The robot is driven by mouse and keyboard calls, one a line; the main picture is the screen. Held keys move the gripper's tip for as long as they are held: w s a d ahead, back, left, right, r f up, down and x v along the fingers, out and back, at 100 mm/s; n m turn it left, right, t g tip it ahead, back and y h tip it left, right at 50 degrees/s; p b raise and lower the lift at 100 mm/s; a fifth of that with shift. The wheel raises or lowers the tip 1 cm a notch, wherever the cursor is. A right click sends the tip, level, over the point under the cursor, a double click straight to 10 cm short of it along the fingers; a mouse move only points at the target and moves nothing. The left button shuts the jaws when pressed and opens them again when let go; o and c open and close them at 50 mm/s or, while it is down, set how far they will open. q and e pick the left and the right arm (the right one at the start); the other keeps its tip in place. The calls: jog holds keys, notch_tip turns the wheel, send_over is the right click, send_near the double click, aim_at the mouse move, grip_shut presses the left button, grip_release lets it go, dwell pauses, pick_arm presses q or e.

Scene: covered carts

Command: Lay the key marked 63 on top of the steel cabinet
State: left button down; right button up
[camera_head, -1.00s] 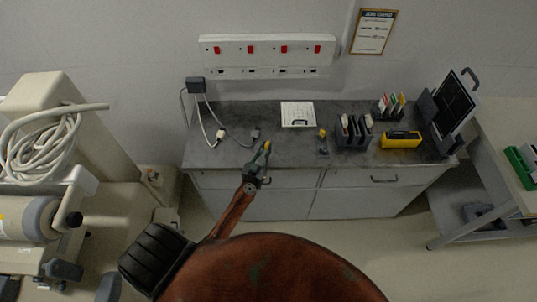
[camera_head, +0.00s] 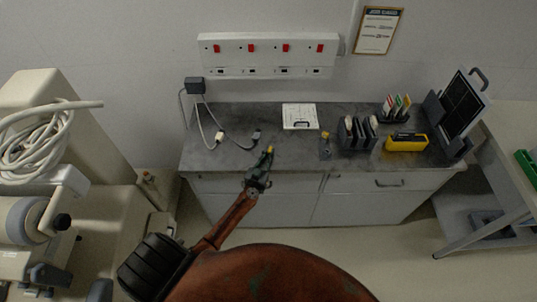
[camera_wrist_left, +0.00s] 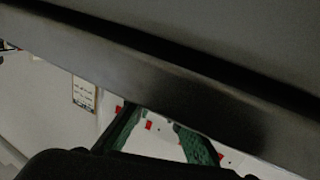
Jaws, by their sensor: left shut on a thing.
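My left gripper (camera_head: 262,168) reaches up from below, over the front edge of the grey-topped cabinet (camera_head: 290,160). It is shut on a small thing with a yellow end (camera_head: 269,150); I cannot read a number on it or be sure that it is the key. In the left wrist view the green fingers (camera_wrist_left: 160,140) show, but a dark bar hides their tips and what they hold. The cabinet has pale drawers and doors; I cannot tell whether it is the steel one. My right gripper is not in view.
On the cabinet top are plugs on cables (camera_head: 220,136), a white panel (camera_head: 299,112), a small yellow-topped item (camera_head: 325,146), a dark rack (camera_head: 357,133), a yellow box (camera_head: 406,142) and a tilted dark screen (camera_head: 461,104). A machine with coiled hose (camera_head: 38,145) stands left.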

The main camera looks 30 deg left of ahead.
pick_arm(q)
jog(key=shift+f, duration=0.3)
jog(key=c, duration=2)
grip_release()
jog(key=shift+r, duration=0.15)
jog(key=shift+r, duration=0.3)
jog(key=s, duration=0.4)
jog(key=s+d, duration=0.1)
jog(key=s, duration=0.3)
jog(key=s+d, duration=0.1)
jog(key=s, duration=0.3)
jog(key=shift+d+f+p, duration=0.1)
jog(key=shift+f+p, duration=0.05)
jog(key=shift+p, duration=0.15)
